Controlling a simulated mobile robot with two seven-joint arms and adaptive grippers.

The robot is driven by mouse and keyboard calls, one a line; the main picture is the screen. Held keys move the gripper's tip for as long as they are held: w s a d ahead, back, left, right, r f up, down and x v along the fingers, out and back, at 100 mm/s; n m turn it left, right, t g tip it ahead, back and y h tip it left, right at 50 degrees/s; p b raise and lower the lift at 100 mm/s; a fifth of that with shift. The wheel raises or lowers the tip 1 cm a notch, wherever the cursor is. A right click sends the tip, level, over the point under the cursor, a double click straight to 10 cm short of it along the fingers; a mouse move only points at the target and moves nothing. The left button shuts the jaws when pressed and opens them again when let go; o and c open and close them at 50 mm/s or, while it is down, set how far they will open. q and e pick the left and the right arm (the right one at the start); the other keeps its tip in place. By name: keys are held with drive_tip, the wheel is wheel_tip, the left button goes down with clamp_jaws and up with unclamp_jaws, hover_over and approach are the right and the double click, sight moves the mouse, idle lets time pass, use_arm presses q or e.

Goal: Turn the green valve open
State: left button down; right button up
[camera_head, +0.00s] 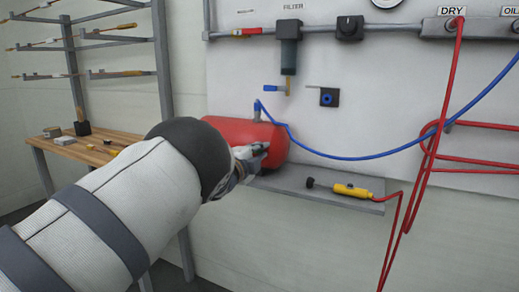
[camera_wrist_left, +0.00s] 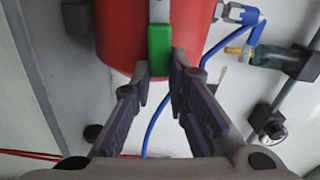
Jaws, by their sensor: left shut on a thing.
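The green valve handle (camera_wrist_left: 160,45) shows in the left wrist view in front of the red tank (camera_wrist_left: 110,35). In the head view my own arm and gripper hide it. My left gripper (camera_wrist_left: 160,70) is shut on the green handle, which lies between its two fingertips. In the head view my left gripper (camera_head: 252,160) reaches in front of the right end of the red tank (camera_head: 226,130). My right gripper is in neither view.
A blue hose (camera_head: 350,158) runs from the tank's top to the right. A grey shelf (camera_head: 300,185) carries a yellow-handled tool (camera_head: 352,190) with a red hose. A filter (camera_head: 288,50) hangs above. A wooden bench (camera_head: 110,142) and rack stand at left.

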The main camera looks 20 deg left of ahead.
use_arm(q)
drive_tip(key=shift+f+m, duration=0.55)
drive_tip(key=shift+m, duration=0.25)
drive_tip(key=c, duration=1.5)
unclamp_jaws()
drive_tip(key=shift+c, duration=0.2)
drive_tip(key=s, duration=1.2)
drive_tip(key=shift+a, duration=0.25)
